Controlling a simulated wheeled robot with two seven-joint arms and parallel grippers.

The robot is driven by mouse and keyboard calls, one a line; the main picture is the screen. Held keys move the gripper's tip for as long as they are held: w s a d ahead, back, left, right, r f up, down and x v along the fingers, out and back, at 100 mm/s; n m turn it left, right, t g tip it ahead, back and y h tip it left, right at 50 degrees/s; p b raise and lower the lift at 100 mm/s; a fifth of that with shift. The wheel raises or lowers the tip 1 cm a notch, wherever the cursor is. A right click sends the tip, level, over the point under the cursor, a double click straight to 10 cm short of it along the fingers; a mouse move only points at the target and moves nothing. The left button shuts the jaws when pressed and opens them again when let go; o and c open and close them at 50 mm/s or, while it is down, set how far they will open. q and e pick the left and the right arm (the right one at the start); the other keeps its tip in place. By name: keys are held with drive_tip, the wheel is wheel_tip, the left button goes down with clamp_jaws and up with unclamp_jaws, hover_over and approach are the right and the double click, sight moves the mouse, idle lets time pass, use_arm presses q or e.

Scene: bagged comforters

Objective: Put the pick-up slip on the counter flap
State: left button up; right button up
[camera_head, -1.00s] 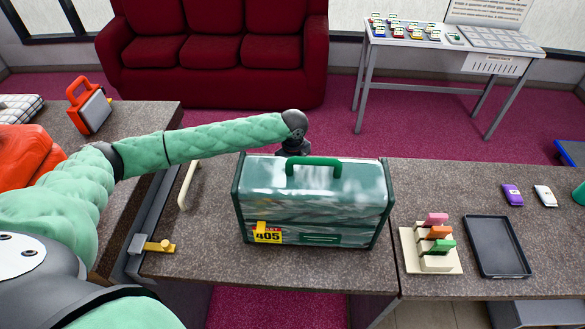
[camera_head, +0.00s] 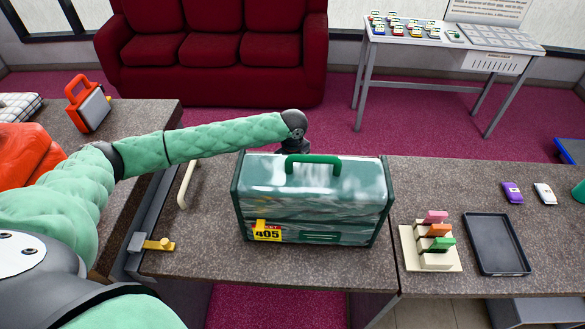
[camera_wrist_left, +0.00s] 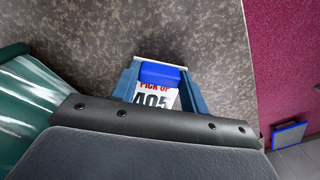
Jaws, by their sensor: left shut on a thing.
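The pick-up slip (camera_wrist_left: 154,97) is white with red "PICK UP" print and a black "405", with a blue block (camera_wrist_left: 162,74) at its top edge. My left gripper (camera_wrist_left: 160,86) is shut on it, blue fingers on both sides, over the speckled counter surface. In the head view my left wrist (camera_head: 293,140) is behind the green bagged comforter, which hides the fingers and slip. The counter flap (camera_head: 215,225) is the speckled section with a pale handle (camera_head: 187,185) and a yellow latch (camera_head: 158,245). My right gripper is not in view.
The green bag (camera_head: 312,200) with a yellow 405 tag (camera_head: 267,232) stands upright on the flap. To its right are a block stand (camera_head: 410,262) with coloured pieces and a black tray (camera_head: 497,245). Bare counter lies left of the bag.

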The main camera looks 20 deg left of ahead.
use_arm(q)
drive_tip(key=shift+f, duration=0.25)
drive_tip(key=o, duration=1)
drive_tip(key=shift+o, duration=0.5)
drive_tip(key=shift+o, duration=0.4)
drive_tip(key=o, duration=0.6)
drive_tip(key=shift+c, duration=0.2)
drive_tip(key=shift+r, duration=0.1)
